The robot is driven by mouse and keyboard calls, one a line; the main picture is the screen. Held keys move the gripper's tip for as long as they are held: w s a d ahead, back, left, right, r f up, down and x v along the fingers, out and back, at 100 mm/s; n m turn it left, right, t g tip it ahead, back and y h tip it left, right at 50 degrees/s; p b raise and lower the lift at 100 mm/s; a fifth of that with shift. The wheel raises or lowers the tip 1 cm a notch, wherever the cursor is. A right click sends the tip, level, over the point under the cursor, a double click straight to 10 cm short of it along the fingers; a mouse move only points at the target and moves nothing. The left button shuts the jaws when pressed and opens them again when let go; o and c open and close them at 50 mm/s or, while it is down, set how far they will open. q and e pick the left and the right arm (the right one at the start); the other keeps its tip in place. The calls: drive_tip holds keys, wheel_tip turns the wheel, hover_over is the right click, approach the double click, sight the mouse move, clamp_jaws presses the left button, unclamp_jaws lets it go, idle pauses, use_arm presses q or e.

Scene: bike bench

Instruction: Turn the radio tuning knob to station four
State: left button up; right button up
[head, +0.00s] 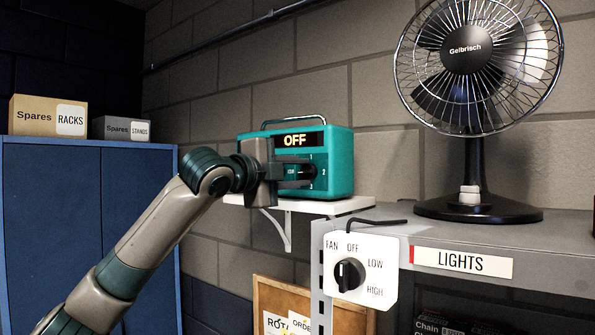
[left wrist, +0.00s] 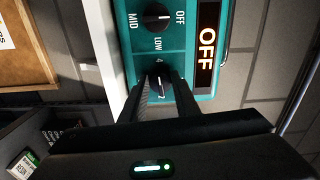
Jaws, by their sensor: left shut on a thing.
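The teal radio (head: 341,166) stands on a small white wall shelf, and its display (head: 295,140) reads OFF. Its dark tuning knob (head: 308,172) has small numbers around it, partly hidden by my gripper. My left gripper (head: 294,173) reaches in from the left at the radio's front. In the left wrist view its two fingers (left wrist: 162,95) are shut on the tuning knob (left wrist: 161,82), one on each side. The knob's white mark shows between the fingers, but I cannot tell which station it points to. Another radio knob (left wrist: 157,16) has OFF, LOW and MID labels. My right gripper is not in view.
The white shelf (head: 352,206) carries the radio. A fan control box (head: 347,275) is mounted below it at the grey bench's corner. A desk fan (head: 470,110) stands on the bench at right. A blue cabinet (head: 130,235) stands at left.

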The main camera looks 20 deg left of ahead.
use_arm(q)
drive_tip(key=shift+r, duration=0.25)
drive_tip(key=o, duration=1)
drive_tip(key=shift+w+f, duration=0.15)
drive_tip(key=shift+b+v, duration=0.6)
drive_tip(key=shift+v, duration=0.25)
drive_tip(key=b+v, duration=0.6)
drive_tip(key=v, duration=0.9)
drive_tip(key=shift+s+a+b, duration=0.1)
drive_tip(key=shift+s+b, duration=0.2)
drive_tip(key=shift+s, duration=0.05)
